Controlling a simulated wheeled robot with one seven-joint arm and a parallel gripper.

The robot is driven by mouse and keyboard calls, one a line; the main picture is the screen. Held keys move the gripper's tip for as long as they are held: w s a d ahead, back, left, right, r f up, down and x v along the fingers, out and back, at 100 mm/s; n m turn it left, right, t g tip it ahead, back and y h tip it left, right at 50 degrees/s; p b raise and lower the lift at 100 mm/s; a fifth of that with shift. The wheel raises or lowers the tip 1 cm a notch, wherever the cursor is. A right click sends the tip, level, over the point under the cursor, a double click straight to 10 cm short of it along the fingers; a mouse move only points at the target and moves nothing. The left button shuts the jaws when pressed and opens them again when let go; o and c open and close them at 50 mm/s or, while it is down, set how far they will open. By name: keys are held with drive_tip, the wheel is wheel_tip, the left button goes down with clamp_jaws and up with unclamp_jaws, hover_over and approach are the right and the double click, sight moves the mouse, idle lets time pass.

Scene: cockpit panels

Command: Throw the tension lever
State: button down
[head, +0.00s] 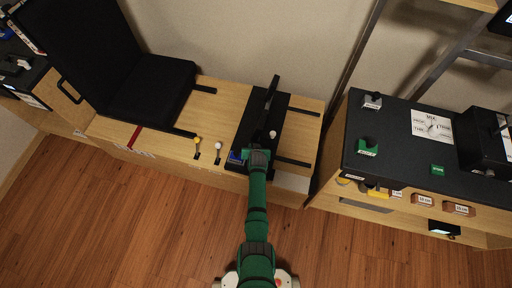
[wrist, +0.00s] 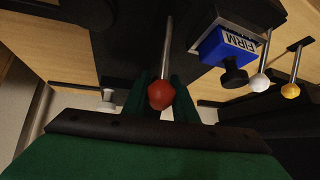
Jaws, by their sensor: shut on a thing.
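The lever with a red ball knob (wrist: 161,95) and a thin metal shaft (wrist: 167,45) shows in the wrist view. My gripper (wrist: 161,100) has its two green fingers shut on the red knob, one on each side. In the head view my gripper (head: 258,157) is over the front of the black panel (head: 246,127) and hides the red knob. A blue block marked FIRM (wrist: 228,47), with a black knob, sits beside the lever in the wrist view. It also shows just left of my gripper in the head view (head: 237,156).
A white-knobbed lever (head: 218,146) and a yellow-knobbed lever (head: 197,140) stand left of the black panel. Another white knob (head: 272,134) and a tall black handle (head: 272,88) are on the panel. A black seat (head: 150,90) is at left, a dark console (head: 400,150) at right.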

drive_tip(key=shift+w+d+r, duration=0.15)
drive_tip(key=shift+w+r, duration=0.35)
drive_tip(key=c, duration=1.4)
unclamp_jaws()
drive_tip(key=shift+c, duration=0.2)
drive_tip(key=shift+s+f, duration=0.15)
drive_tip(key=shift+s, duration=0.05)
drive_tip(key=shift+s, duration=0.1)
drive_tip(key=shift+s, duration=0.15)
drive_tip(key=v, duration=1)
drive_tip(key=shift+r, duration=0.3)
